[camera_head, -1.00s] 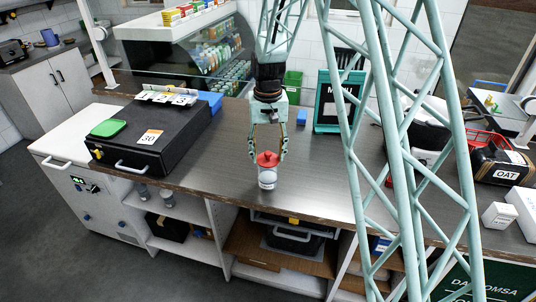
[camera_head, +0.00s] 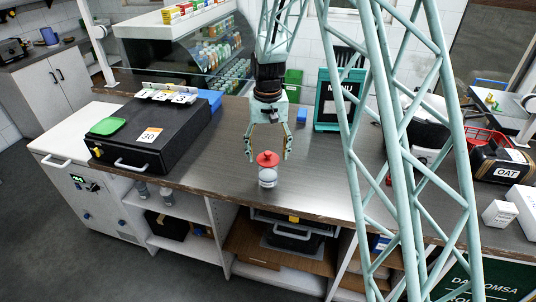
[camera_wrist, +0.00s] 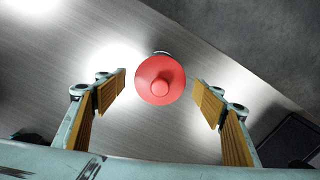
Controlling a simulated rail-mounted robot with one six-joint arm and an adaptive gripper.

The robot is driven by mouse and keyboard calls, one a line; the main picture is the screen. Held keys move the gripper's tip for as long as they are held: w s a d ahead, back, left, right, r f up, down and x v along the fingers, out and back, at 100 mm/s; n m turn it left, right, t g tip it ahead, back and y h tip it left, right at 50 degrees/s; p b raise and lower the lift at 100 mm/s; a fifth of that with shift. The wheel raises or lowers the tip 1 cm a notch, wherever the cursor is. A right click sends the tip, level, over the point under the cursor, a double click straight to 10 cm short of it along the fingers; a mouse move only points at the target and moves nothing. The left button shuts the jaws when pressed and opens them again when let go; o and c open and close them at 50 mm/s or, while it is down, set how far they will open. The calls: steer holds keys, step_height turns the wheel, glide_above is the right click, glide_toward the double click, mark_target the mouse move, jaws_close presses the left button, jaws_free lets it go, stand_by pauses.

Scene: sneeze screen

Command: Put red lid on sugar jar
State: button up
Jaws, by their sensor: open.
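The red lid (camera_head: 267,158) sits on top of the sugar jar (camera_head: 268,177), a small whitish jar standing upright near the front edge of the counter. In the wrist view the round red lid (camera_wrist: 160,80) with its knob covers almost all of the jar. My gripper (camera_head: 267,156) is open, its fingers on either side of the lid with a gap on both sides. The gap also shows between the fingertips in the wrist view (camera_wrist: 162,98). I cannot tell whether the lid is fully seated.
The metal counter (camera_head: 220,165) is clear around the jar.

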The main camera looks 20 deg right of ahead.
mark_target(268, 154)
steer(key=shift+r, duration=0.15)
step_height(268, 154, up, 12)
stand_by(0.8)
stand_by(0.8)
steer(key=s+r+t+b, duration=0.1)
steer(key=s+r+b, duration=0.1)
steer(key=s+r, duration=0.45)
steer(key=s+r+n+b, duration=0.1)
steer(key=s+r+b, duration=0.15)
steer(key=s, duration=0.75)
steer(key=s+r+t+b, duration=0.1)
steer(key=s+r, duration=0.4)
steer(key=s, duration=0.3)
steer(key=s+f+t+b, duration=0.1)
steer(key=s+b, duration=0.1)
steer(key=s, duration=1)
steer(key=s+f+n+t+b, duration=0.1)
steer(key=s+f+b, duration=0.1)
steer(key=s, duration=0.9)
steer(key=shift+s+f, duration=0.3)
steer(key=shift+s, duration=0.1)
